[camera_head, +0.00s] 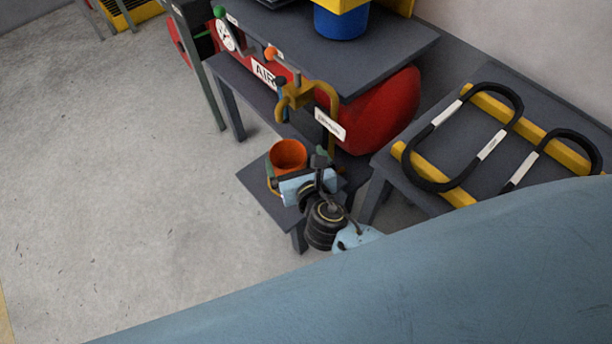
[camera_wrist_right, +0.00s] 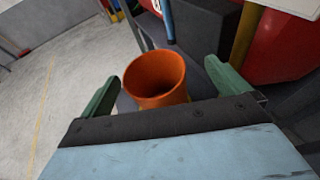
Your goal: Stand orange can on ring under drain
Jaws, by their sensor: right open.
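The orange can (camera_head: 288,151) is open at the top and stands upright over the low dark stand (camera_head: 256,180). It also shows in the right wrist view (camera_wrist_right: 156,78). My right gripper (camera_head: 291,166) is open at the can. Its green fingers (camera_wrist_right: 164,72) are spread to either side of the can, with no clear contact. The brass drain valve (camera_head: 294,94) and its yellow pipe are above and behind the can, beside a white label (camera_head: 330,125). A bit of yellow shows by the can's base, but the ring cannot be made out clearly. My left gripper is out of view.
A red air tank (camera_head: 383,112) lies under the grey table (camera_head: 385,62) behind the stand. My blue arm covers the lower right. The floor at left is clear.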

